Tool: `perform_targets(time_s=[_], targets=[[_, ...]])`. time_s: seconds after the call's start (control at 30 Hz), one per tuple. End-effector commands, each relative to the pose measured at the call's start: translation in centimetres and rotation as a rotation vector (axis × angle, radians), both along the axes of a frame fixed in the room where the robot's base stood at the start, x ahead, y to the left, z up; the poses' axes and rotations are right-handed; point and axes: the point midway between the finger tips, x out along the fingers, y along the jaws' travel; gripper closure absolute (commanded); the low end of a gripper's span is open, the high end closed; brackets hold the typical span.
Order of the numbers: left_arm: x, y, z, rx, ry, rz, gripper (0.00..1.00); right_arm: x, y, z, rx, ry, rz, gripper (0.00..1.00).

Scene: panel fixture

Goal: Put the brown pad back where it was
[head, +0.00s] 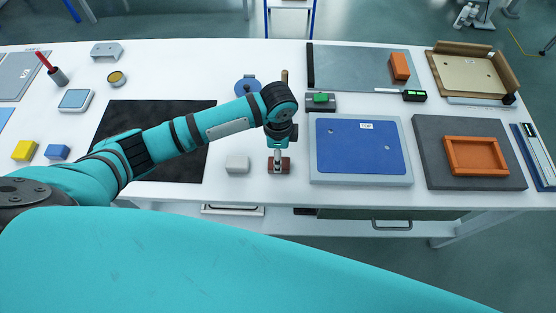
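The brown pad (286,167) is a small block near the front edge of the white table, between a small white block and the blue panel. My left gripper (278,166) points straight down over it. A light finger comes down across the middle of the pad, and brown shows on both sides of it. The far finger is hidden, so I cannot tell whether the gripper is closed on the pad, or whether the pad touches the table. My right gripper is not in view.
A white block (237,164) is just left of the pad. The blue panel (350,150) on its pale base is close on the right. Behind are a grey box with a green top (320,101) and a blue round part (246,86). A black mat (190,172) lies under my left arm.

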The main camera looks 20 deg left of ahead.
Motion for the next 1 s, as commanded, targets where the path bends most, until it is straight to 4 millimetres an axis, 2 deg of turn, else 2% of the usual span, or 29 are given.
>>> perform_targets(time_s=[0.1, 0.2, 0.4, 1.0], targets=[[0.1, 0.0, 2.6, -0.002, -0.005, -0.001, 0.35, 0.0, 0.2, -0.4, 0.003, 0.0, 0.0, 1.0], [0.0, 0.0, 4.4, 0.001, -0.003, -0.001, 0.35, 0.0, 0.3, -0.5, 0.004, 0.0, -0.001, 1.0], [0.0, 0.0, 6.6, 0.0, 0.0, 0.0, 0.35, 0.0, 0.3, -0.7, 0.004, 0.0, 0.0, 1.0], [-0.1, 0.0, 7.0, 0.001, 0.001, 0.0, 0.35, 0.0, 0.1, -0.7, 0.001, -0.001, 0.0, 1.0]])
